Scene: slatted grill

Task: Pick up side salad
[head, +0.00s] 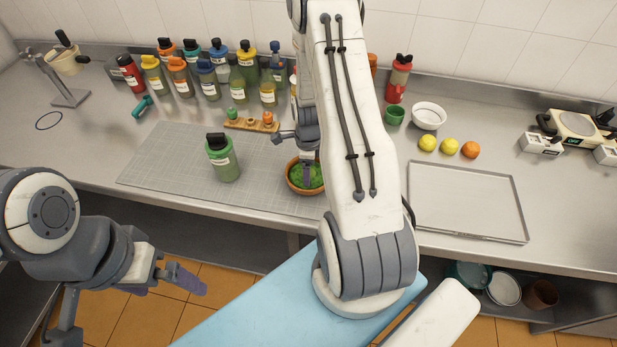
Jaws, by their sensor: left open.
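The side salad (301,185) is a brown bowl filled with green leaves, standing at the right end of the gridded grey mat on the counter. My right gripper (308,174) reaches down over the bowl, with a purple finger in front of or in the greens. My own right arm hides part of the bowl's right side and most of that gripper, so its opening and any contact are unclear. My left gripper (187,279) is open and empty, low at the left, in front of the counter and well away from the bowl.
A green bottle (222,158) stands on the gridded mat (165,165) left of the bowl. A wooden holder (252,126) with small items and several sauce bottles stand behind. A white bowl (428,116), fruit (449,145) and an empty tray (466,204) are at the right.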

